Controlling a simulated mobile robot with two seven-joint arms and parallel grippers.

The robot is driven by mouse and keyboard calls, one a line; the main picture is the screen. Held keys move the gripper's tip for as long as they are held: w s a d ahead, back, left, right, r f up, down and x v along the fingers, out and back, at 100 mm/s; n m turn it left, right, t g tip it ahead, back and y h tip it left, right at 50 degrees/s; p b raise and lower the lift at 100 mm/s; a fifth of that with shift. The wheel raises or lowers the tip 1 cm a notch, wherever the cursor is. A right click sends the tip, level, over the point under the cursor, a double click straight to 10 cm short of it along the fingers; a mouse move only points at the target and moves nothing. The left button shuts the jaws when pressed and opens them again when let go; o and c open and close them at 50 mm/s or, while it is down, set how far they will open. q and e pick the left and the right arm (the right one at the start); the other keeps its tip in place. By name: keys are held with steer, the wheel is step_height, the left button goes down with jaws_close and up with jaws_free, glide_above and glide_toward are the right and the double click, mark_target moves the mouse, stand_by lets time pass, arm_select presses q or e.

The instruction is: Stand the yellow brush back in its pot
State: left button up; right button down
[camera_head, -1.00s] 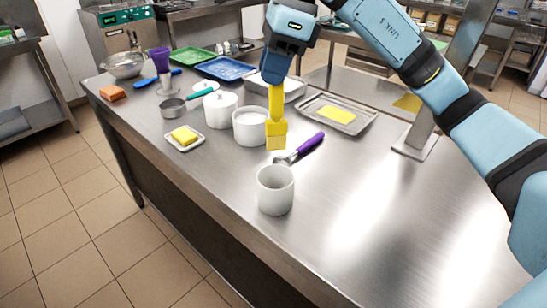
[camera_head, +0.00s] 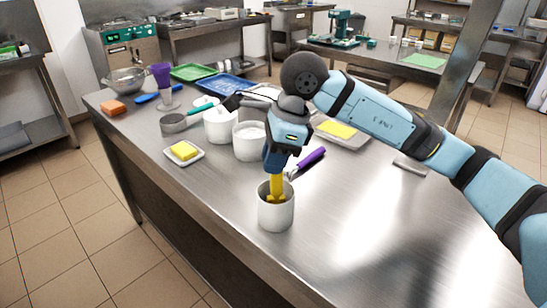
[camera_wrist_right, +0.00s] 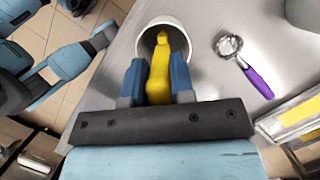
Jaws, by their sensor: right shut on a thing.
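The yellow brush (camera_head: 276,186) is upright with its head down inside the mouth of the white pot (camera_head: 276,215). My right gripper (camera_head: 277,170) is shut on the upper part of its handle, just above the pot. In the right wrist view the brush (camera_wrist_right: 160,72) lies between the two blue fingers of my right gripper (camera_wrist_right: 159,82) and reaches into the pot (camera_wrist_right: 143,43). The pot's wall hides the brush's lower end, so I cannot tell whether it touches the bottom. My left gripper does not show in the head view.
A purple-handled scoop (camera_head: 312,158) lies just behind the pot, to its right. White containers (camera_head: 250,142) stand behind, and a small dish (camera_head: 198,157) with a yellow block is at left.

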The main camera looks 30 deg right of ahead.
steer(key=shift+f, duration=0.15)
steer(key=c, duration=1)
jaws_free()
steer(key=shift+r, duration=0.4)
steer(key=p+v, duration=0.1)
steer(key=v, duration=1)
steer(key=shift+s+d+r, duration=0.1)
steer(key=shift+d+r, duration=0.05)
steer(key=shift+r, duration=0.2)
